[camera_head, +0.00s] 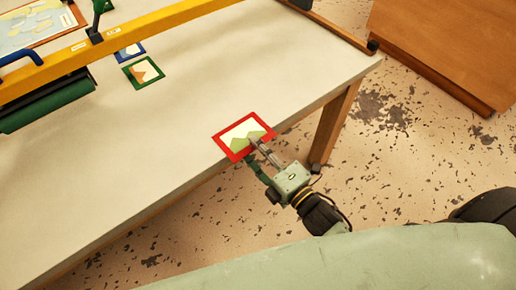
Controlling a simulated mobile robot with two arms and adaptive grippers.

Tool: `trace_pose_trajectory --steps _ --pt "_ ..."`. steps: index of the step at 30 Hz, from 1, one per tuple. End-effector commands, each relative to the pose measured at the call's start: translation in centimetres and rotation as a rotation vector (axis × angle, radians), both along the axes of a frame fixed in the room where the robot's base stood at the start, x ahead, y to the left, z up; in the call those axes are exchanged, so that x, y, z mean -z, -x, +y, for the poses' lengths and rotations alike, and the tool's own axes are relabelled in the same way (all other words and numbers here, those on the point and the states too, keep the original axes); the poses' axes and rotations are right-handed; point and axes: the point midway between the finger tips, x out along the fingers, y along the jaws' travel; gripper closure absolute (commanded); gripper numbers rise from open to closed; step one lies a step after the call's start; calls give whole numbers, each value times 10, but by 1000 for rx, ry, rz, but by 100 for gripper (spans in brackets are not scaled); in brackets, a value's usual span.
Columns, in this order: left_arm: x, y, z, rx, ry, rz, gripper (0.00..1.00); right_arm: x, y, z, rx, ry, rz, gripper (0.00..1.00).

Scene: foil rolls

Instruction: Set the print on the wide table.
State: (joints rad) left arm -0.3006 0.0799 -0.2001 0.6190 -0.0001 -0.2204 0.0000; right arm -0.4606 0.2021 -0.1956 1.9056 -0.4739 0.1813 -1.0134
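A red-framed print (238,129) with green hills on a pale ground is at the front edge of the wide pale table (190,120), its lower right side reaching to or past that edge. My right gripper (250,149) comes from below right to this side of the print. One finger lies over the print's face and the other passes behind its lower border. The fingers look apart, and whether they press on the print cannot be seen. Whether the print rests on the top or is held just above it is unclear. My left gripper is not in view.
A yellow beam (150,22) with a green roller (47,103) crosses the table's left part. A green-framed print (143,72), a blue-framed print (129,52) and a larger framed picture (35,26) lie nearby. A wooden cabinet (450,40) stands at the upper right. The table's middle is clear.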

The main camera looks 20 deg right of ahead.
Motion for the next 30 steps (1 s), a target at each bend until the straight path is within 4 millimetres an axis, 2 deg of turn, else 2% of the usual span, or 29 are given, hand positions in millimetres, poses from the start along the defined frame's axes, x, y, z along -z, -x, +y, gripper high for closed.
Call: trace_pose_trajectory --steps 5,8,21,25,30 --pt "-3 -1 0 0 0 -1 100 -4 0 0 -1 0 0 62" --pt "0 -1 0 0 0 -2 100 -1 9 -3 0 0 4 62" --pt "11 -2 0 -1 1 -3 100 -1 86 -31 0 0 4 62" --pt "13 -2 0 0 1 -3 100 -2 101 -37 1 0 3 62" --pt "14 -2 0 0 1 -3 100 -4 111 -41 0 0 0 62"
